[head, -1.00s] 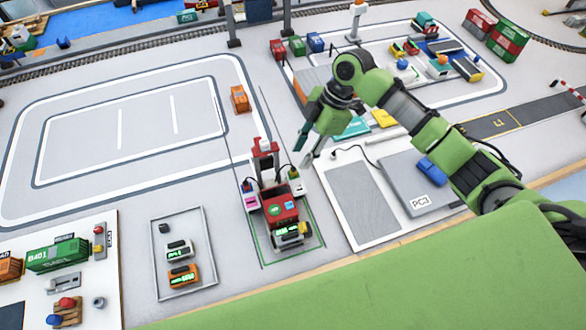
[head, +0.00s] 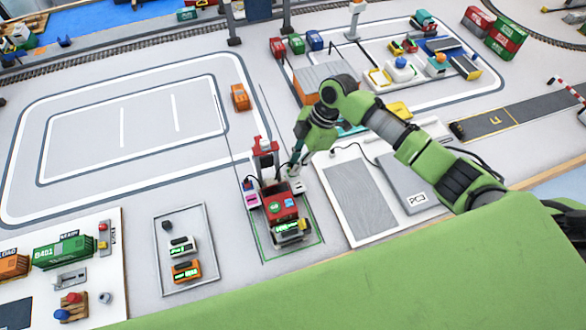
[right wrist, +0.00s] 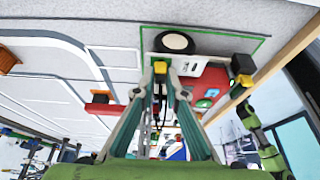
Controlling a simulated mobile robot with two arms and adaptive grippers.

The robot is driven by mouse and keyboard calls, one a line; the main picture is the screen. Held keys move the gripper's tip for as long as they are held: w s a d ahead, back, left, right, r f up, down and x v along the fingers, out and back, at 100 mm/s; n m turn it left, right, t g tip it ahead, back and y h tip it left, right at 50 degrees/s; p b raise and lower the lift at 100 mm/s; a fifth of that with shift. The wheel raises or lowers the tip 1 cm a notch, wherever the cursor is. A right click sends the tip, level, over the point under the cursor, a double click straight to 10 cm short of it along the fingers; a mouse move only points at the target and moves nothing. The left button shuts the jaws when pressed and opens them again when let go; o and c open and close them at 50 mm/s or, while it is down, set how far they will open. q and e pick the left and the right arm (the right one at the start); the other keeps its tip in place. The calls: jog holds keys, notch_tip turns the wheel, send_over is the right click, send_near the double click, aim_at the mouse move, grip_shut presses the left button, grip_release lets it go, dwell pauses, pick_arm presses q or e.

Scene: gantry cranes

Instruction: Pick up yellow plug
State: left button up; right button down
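My right gripper (head: 294,160) points down at the back right side of the small red vehicle (head: 279,206). The plug is too small and covered to make out in the head view. My left gripper does not show in the head view.
A grey tray (head: 158,250) with small devices lies further left. A white board with a grey PC3 panel (head: 398,180) lies to the right. The white-lined floor at left is mostly clear.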

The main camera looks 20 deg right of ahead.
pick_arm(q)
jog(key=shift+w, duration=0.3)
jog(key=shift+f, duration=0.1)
pick_arm(e)
jog(key=shift+r, duration=0.15)
